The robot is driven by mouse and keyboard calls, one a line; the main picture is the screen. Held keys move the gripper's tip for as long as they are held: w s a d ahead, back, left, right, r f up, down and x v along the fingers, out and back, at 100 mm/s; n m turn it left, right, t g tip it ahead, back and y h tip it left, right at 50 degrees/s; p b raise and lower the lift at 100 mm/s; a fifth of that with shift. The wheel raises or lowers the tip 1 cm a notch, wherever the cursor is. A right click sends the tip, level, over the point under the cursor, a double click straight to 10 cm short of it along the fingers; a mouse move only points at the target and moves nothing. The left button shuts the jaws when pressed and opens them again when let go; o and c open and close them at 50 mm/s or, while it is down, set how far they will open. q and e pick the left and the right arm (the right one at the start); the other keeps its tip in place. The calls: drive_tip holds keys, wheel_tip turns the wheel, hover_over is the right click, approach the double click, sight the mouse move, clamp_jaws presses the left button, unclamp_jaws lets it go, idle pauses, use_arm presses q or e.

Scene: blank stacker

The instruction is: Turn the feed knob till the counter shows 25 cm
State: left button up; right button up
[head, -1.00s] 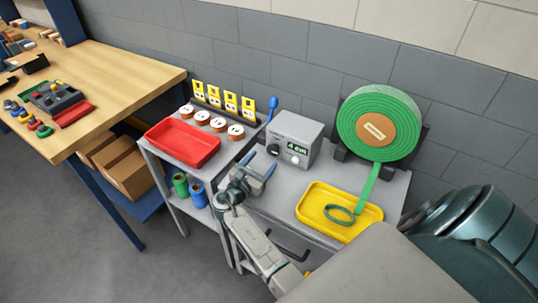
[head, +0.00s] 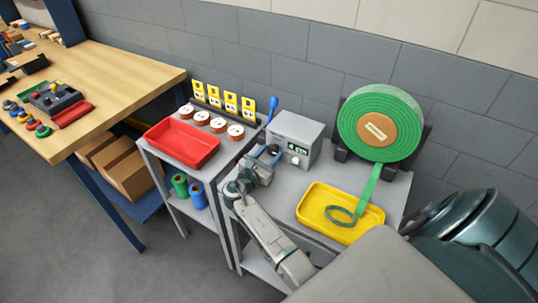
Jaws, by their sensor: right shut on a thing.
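The grey feeder box (head: 294,130) stands on the grey cart, with a small green counter display (head: 297,149) on its front that appears to read 4 cm. The dark feed knob (head: 273,149) is on the left of the box's front and is partly covered by my right gripper. My right gripper (head: 267,153) is at the box front, shut on the feed knob. A white button (head: 295,160) sits below the display. My left gripper is not in view.
A green roll (head: 349,115) stands right of the box; its strip runs down to a yellow tray (head: 315,189) holding a green loop. A blue lever (head: 272,106) rises left of the box. A red tray (head: 181,158) and several small reels stand further left.

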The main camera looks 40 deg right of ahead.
drive_tip(key=shift+f+m+b, duration=0.2)
drive_tip(key=shift+m+b, duration=1.1)
drive_tip(key=shift+m, duration=0.1)
drive_tip(key=m+b, duration=0.3)
drive_tip(key=shift+s+m, duration=0.1)
drive_tip(key=shift+m, duration=0.2)
drive_tip(key=shift+m+b, duration=0.3)
drive_tip(key=shift+r, duration=0.1)
drive_tip(key=o, duration=1)
